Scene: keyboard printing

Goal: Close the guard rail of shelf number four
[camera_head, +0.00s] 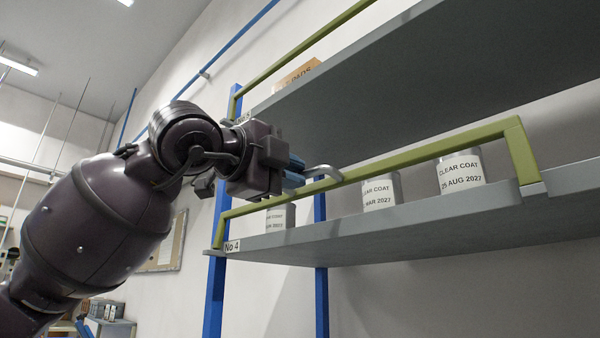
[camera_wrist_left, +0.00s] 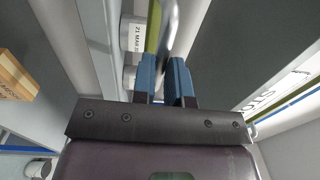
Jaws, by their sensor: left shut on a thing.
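Shelf number four (camera_head: 400,222) is a grey board with a "No 4" label (camera_head: 232,246) at its left end. Its green guard rail (camera_head: 420,154) rises above the front edge, in front of the cans, with an end post (camera_head: 524,158) at the right. A curved metal handle (camera_head: 323,170) on the rail also shows in the left wrist view (camera_wrist_left: 170,25). My left gripper (camera_head: 297,174) has its blue fingers shut on this handle; the fingers are at the centre of the wrist view (camera_wrist_left: 163,66). My right gripper is not in view.
Several cans, such as a "CLEAR COAT" can (camera_head: 461,173), stand on the shelf behind the rail. Another grey shelf (camera_head: 420,80) with its own green rail (camera_head: 300,48) is above, holding a cardboard box (camera_head: 297,75). Blue uprights (camera_head: 216,285) support the rack.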

